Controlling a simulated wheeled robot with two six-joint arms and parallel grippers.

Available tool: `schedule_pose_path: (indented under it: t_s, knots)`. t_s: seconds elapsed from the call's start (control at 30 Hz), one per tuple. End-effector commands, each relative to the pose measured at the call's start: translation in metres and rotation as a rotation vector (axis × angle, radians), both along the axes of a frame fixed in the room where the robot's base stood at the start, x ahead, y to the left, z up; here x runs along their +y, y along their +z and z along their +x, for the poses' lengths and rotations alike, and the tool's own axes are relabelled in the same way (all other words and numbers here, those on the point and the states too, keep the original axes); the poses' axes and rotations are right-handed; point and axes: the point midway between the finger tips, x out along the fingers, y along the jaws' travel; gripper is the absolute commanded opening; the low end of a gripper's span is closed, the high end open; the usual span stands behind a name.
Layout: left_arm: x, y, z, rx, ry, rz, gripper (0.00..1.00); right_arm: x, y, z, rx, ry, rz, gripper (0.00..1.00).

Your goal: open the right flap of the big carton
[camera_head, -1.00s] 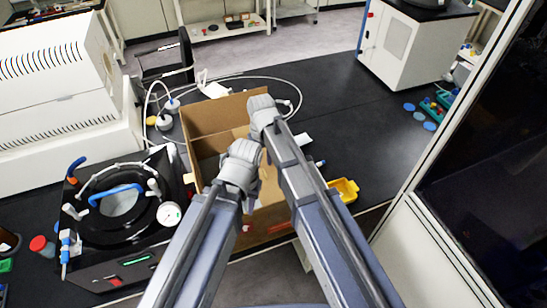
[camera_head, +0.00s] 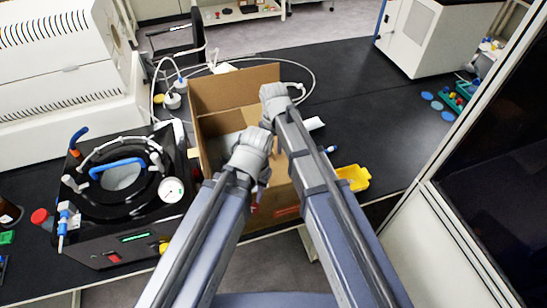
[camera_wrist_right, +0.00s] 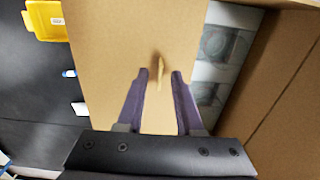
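The big carton (camera_head: 218,123) stands on the black bench in the head view, its back flap (camera_head: 235,87) raised. In the right wrist view a broad brown flap (camera_wrist_right: 110,45) lies in front of the fingers; it seems to be the carton's right flap and covers part of the opening. My right gripper (camera_head: 275,97) is over the carton's right side. In the right wrist view its fingers (camera_wrist_right: 159,74) are apart, with the flap's face ahead of them; contact is unclear. My left gripper (camera_head: 250,152) is over the carton's front part; its fingertips are hidden.
A black device with a blue handle (camera_head: 117,165) and gauge stands left of the carton. A yellow tray (camera_head: 353,178) lies to its right. Grey items with round shapes (camera_wrist_right: 218,42) show inside the carton.

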Motion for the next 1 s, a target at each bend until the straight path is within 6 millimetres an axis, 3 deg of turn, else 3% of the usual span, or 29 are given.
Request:
schedule_pose_path:
  t_s: [0.1, 0.43, 0.73, 1.0]
  knots:
    - [-0.0001, -0.0136, 0.0002, -0.001, 0.001, 0.0, 0.35, 0.0, -0.0136, 0.0, 0.0, 0.0, 0.0, 0.35]
    - [-0.0001, -0.0136, 0.0002, -0.001, 0.002, 0.0, 0.35, 0.0, -0.0136, 0.0, 0.0, 0.0, 0.0, 0.35]
    - [-0.0001, -0.0136, 0.0002, -0.001, 0.001, 0.0, 0.35, 0.0, -0.0136, 0.0, 0.0, 0.0, 0.0, 0.02]
    - [-0.0001, -0.0137, 0.0002, -0.001, 0.001, 0.0, 0.35, 0.0, -0.0137, 0.0, 0.0, 0.0, 0.0, 0.0]
